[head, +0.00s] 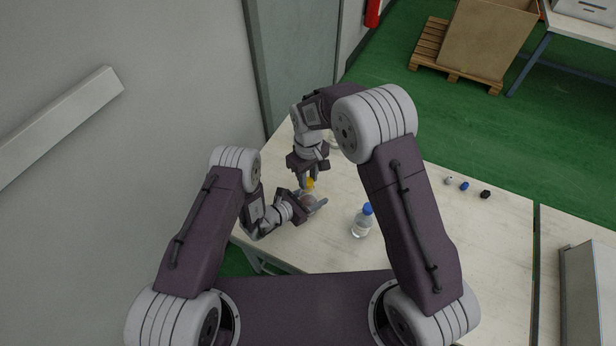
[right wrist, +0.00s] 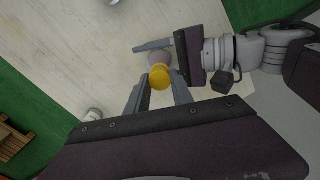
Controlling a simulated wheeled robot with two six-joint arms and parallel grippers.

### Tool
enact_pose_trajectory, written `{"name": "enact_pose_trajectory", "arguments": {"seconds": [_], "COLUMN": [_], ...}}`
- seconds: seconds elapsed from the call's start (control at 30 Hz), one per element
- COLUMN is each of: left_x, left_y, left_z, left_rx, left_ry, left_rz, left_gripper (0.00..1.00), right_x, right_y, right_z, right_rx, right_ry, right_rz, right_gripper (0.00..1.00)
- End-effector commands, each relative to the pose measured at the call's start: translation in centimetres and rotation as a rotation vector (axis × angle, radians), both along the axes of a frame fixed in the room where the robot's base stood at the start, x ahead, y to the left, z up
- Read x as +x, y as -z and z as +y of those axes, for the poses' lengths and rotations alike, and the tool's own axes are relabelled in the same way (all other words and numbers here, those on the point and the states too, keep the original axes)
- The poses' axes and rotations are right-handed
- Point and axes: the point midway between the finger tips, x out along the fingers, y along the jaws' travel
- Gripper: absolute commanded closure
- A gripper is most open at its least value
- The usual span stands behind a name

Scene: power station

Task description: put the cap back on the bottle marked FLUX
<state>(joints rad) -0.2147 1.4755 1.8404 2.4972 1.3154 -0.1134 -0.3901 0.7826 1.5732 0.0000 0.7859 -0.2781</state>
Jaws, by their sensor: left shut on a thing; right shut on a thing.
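A yellow cap (head: 310,183) is between the fingers of my right gripper (head: 309,181), which is shut on it and points down. It also shows in the right wrist view (right wrist: 160,77). Just below the cap is a small bottle (head: 308,203), held by my left gripper (head: 312,200), whose fingers are shut around it from the side. The bottle's top shows behind the cap in the right wrist view (right wrist: 156,59). The cap is over or at the bottle's mouth; I cannot tell whether they touch. No FLUX marking is readable, and the fingers hide much of the bottle.
A clear bottle with a blue cap (head: 362,222) stands on the pale table (head: 410,265) to the right. Several small items, including a blue one (head: 464,186) and a black one (head: 485,194), lie at the table's far right. A wall (head: 90,200) is close on the left.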

Motion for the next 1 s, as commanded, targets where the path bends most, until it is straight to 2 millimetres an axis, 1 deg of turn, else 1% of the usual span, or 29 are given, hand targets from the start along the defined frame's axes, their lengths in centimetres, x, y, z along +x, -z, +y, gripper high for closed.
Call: {"name": "enact_pose_trajectory", "arguments": {"seconds": [0.77, 0.87, 0.97, 1.0], "left_x": [0.0, 0.0, 0.0, 0.0], "left_y": [0.0, 0.0, 0.0, 0.0], "left_z": [0.0, 0.0, 0.0, 0.0], "left_rx": [-0.001, -0.001, -0.001, -0.001], "left_ry": [0.000, 0.000, 0.000, 0.000], "left_rz": [-0.001, -0.001, -0.001, -0.001], "left_gripper": [1.00, 1.00, 1.00, 1.00], "right_x": [0.0, 0.0, 0.0, 0.0], "right_y": [1.1, 1.1, 1.1, 1.2], "right_z": [0.0, 0.0, 0.0, 0.0], "right_rx": [0.000, 0.000, 0.000, 0.000], "right_ry": [0.008, 0.112, 0.374, 0.507], "right_rz": [0.000, 0.000, 0.000, 0.000], "right_gripper": [1.00, 1.00, 1.00, 1.00]}}
